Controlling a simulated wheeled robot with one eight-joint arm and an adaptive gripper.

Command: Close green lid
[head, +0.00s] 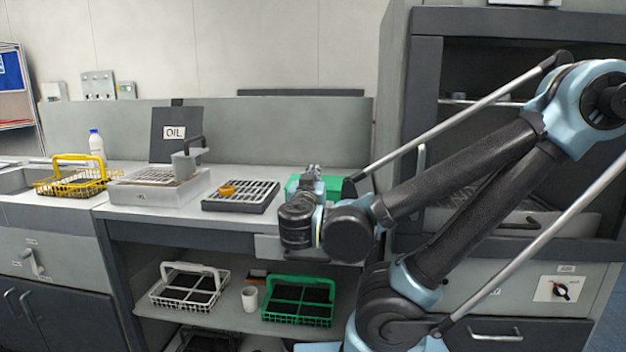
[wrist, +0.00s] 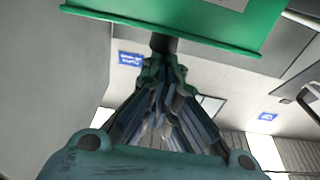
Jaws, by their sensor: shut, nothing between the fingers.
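The green lid (wrist: 215,18) fills the top of the wrist view, with its edge running across and a pale label at the top. A short dark stub (wrist: 163,43) shows below its edge, right at my fingertips. My gripper (wrist: 163,72) is shut and empty, its tips just under the lid in the picture; I cannot tell whether they touch it. In the head view my gripper (head: 313,172) is over the right part of the counter. A green thing (head: 334,184) there is largely hidden behind my wrist.
On the counter (head: 150,215) stand a dark grid tray (head: 240,203) with an orange ring, a grey oil bath with its "OIL" lid (head: 174,133) upright, and a yellow basket (head: 75,186). White (head: 187,299) and green (head: 300,311) baskets sit on the shelf below. A cabinet is at right.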

